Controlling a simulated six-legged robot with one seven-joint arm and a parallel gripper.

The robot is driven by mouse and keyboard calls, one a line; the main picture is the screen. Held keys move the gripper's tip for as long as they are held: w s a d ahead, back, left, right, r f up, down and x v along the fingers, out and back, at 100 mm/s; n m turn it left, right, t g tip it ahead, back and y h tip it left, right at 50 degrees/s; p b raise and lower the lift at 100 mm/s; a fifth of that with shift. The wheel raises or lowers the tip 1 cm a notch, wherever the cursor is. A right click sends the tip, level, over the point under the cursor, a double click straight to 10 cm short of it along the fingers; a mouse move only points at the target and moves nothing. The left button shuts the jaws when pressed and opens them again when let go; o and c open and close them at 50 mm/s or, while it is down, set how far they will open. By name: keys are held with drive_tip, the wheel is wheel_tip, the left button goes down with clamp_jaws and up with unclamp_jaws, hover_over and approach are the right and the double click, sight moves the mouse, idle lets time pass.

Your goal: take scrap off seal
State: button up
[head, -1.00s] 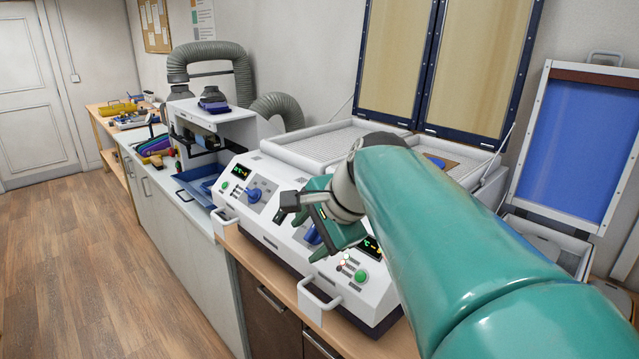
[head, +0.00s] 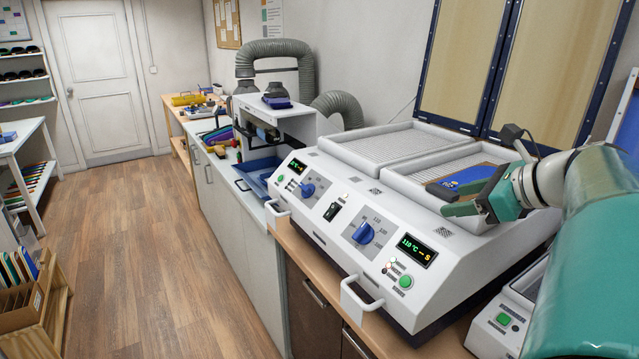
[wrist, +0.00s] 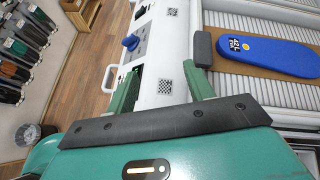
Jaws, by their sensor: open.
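My gripper (head: 468,198) is over the right bed of the white forming machine (head: 325,235), near its front rim. In the wrist view my gripper (wrist: 168,68) has its two fingers spread with nothing between them; the machine's white front panel shows beyond. A blue insole (wrist: 270,57) with a printed code lies on a brown sheet (wrist: 245,72) on the ribbed bed, just right of the right finger. The insole also shows in the head view (head: 468,176), partly behind my gripper. I cannot make out a scrap or a separate seal in either view.
The machine's left bed (head: 385,145) looks empty. Tall framed lids (head: 460,65) stand raised behind the beds. A front handle (head: 360,297) and blue knobs (head: 363,233) stick out. A blue tray (head: 260,172) lies left of the machine. The wooden floor (head: 170,240) is clear.

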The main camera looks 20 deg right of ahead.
drive_tip(key=s+d+r+m+t, duration=0.2)
drive_tip(key=s+d+m, duration=0.25)
drive_tip(key=d, duration=0.25)
approach(444, 190)
drive_tip(key=shift+h, duration=0.4)
drive_tip(key=x, duration=0.7)
drive_tip(key=shift+w+a+f, duration=0.1)
drive_tip(key=shift+w+a, duration=0.15)
drive_tip(key=c, duration=1)
